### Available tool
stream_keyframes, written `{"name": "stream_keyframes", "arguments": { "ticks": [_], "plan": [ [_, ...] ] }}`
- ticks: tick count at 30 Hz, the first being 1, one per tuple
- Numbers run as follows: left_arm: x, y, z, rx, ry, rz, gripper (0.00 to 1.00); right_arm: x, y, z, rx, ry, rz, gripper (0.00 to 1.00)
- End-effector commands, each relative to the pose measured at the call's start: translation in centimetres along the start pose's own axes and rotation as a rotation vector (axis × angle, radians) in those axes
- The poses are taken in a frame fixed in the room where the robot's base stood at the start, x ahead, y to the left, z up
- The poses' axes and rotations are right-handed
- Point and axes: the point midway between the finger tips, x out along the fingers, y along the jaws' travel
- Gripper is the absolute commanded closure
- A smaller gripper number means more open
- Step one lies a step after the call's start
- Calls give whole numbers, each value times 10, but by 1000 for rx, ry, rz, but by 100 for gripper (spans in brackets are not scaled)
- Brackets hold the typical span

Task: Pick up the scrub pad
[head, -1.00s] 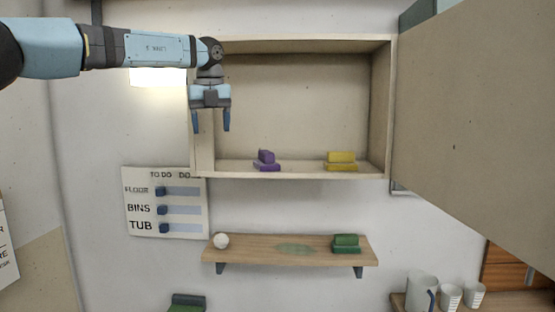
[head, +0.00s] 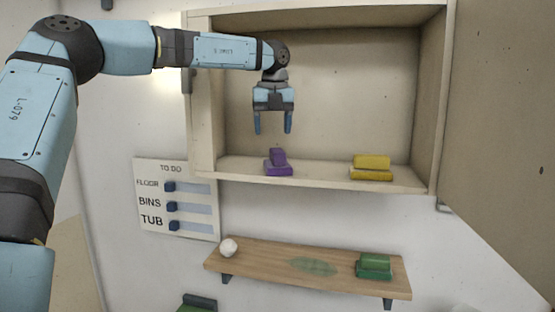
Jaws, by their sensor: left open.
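Several block-shaped pads with a raised upper part are in view, and I cannot tell which one the task means. A purple one (head: 278,164) stands on the floor of the open wall cabinet (head: 318,178), left of its middle. A yellow one (head: 371,168) stands on the same floor to the right. A green one (head: 375,266) stands on the wooden shelf below. My left gripper (head: 273,127) is open and empty, pointing down, a little above the purple pad and apart from it. My right gripper is not in view.
The wooden shelf (head: 260,252) also holds a white ball (head: 228,247) and a flat green patch (head: 313,266). The open cabinet door (head: 500,130) fills the right side. A to-do board (head: 176,197) hangs at the left. Another green object (head: 195,305) shows at the bottom edge.

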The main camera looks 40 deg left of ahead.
Motion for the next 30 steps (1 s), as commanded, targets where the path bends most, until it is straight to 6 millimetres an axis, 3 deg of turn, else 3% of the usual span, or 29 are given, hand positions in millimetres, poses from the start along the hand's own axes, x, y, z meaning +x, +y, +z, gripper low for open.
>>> {"name": "stream_keyframes", "arguments": {
  "ticks": [7,13,18,30],
  "plan": [
    [22,-1,0,1,1,0,34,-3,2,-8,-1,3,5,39],
    [46,-8,1,1,5,2,34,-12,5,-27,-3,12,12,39],
    [68,-8,1,0,1,1,34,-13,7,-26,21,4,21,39],
    [72,-8,1,0,-1,-1,34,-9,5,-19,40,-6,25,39]
  ]
}}
